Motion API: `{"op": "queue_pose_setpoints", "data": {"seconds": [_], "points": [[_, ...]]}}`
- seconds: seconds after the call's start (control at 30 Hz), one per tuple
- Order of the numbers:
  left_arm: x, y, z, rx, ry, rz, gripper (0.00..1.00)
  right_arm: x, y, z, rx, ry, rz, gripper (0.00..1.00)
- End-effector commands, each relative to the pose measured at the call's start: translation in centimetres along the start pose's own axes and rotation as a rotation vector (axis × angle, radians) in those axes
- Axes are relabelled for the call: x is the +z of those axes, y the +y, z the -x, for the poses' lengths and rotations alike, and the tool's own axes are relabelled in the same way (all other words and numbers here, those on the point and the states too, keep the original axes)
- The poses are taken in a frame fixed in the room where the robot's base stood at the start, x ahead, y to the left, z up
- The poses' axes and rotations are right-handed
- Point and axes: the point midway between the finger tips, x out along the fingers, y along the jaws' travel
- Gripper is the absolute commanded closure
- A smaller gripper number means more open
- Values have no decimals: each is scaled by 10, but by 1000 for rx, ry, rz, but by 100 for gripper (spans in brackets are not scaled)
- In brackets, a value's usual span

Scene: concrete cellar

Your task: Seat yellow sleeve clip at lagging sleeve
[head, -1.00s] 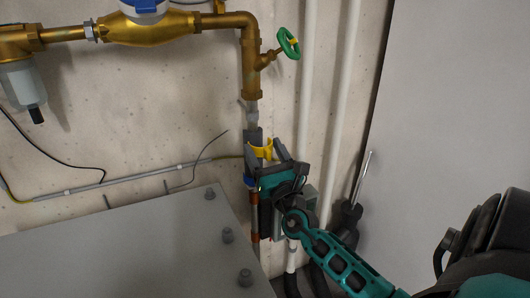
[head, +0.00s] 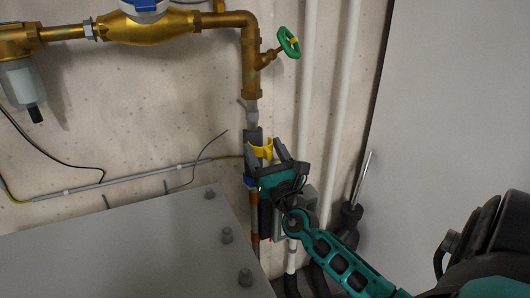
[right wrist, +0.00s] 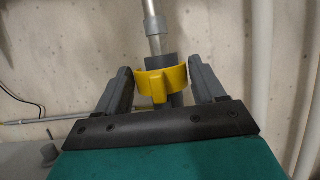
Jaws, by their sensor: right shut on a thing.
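The yellow sleeve clip (head: 260,152) is between the fingers of my right gripper (head: 266,148), at the vertical pipe below the brass elbow. In the right wrist view the clip (right wrist: 161,83) is a curved band with a tab at its front, and a grey finger stands at each side of it. My right gripper (right wrist: 160,77) is shut on it. The dark grey lagging sleeve (right wrist: 160,62) on the pipe rises directly behind and above the clip. The band appears to lie against or around the sleeve; its far side is hidden. My left gripper is not in view.
A brass pipe (head: 250,62) with a green valve handle (head: 288,43) is above the gripper. White vertical pipes (head: 343,100) stand to the right. A grey box top (head: 130,250) with bolts lies at lower left. A grey conduit (head: 120,182) runs along the wall.

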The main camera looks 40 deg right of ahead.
Motion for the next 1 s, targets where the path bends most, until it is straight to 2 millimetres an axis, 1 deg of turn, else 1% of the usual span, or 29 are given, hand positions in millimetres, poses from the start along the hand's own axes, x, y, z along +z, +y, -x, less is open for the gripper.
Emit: {"op": "queue_pose_setpoints", "data": {"seconds": [0.27, 1.0], "points": [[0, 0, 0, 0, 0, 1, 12, 0, 0, -1, 0, 0, 0, 67], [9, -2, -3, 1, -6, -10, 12, -8, 0, -18, 1, 0, 1, 67]]}}
